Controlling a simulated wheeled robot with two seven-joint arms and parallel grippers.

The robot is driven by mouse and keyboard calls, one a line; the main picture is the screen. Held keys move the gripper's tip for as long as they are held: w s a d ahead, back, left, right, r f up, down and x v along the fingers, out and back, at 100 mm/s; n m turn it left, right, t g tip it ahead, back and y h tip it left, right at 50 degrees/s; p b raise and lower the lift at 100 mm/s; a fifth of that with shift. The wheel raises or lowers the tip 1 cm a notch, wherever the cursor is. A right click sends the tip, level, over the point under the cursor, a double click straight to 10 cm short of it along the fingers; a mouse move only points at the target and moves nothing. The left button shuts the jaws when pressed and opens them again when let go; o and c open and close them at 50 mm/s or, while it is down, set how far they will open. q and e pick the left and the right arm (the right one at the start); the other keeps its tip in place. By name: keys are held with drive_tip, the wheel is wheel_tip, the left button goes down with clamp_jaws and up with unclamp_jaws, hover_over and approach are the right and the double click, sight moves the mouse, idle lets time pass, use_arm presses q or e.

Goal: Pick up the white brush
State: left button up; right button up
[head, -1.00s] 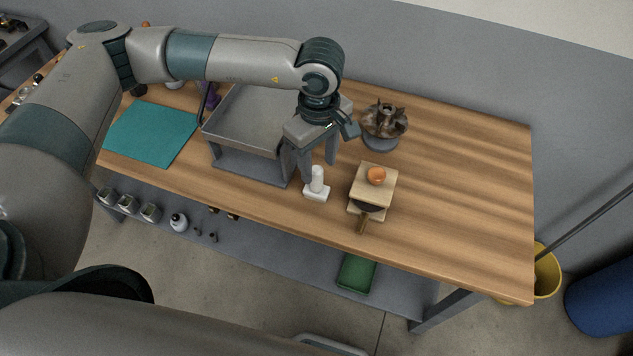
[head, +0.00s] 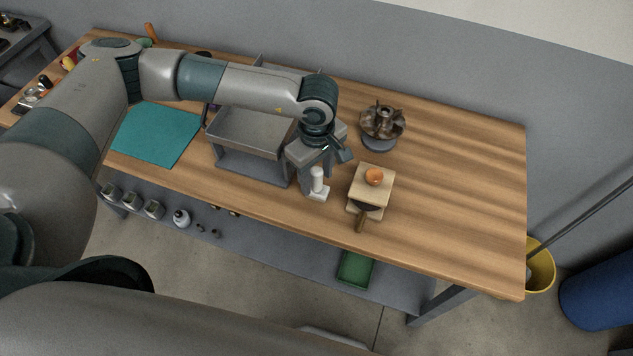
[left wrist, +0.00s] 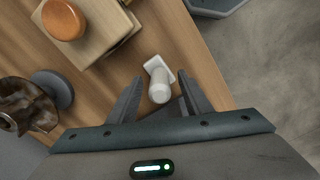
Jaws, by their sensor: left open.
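The white brush (head: 318,184) stands upright on its white base near the front edge of the wooden table. My left gripper (head: 318,180) points down over it, partly hiding it from the head view. In the left wrist view, the brush (left wrist: 160,84) shows between the open fingers of the left gripper (left wrist: 156,98), with its round handle end toward me. The fingers appear on either side of the handle, not closed on it. My right gripper is not in view.
Right of the brush is a wooden block (head: 373,183) with an orange round piece (head: 374,176) on top. A brown finned part (head: 382,122) stands behind it. A grey metal tray (head: 250,133) and a teal mat (head: 157,134) lie left. The table's right side is clear.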

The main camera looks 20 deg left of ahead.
use_arm(q)
drive_tip(key=shift+f, duration=0.55)
clamp_jaws()
drive_tip(key=c, duration=1.1)
unclamp_jaws()
drive_tip(key=shift+c, duration=0.2)
drive_tip(key=shift+r, duration=0.15)
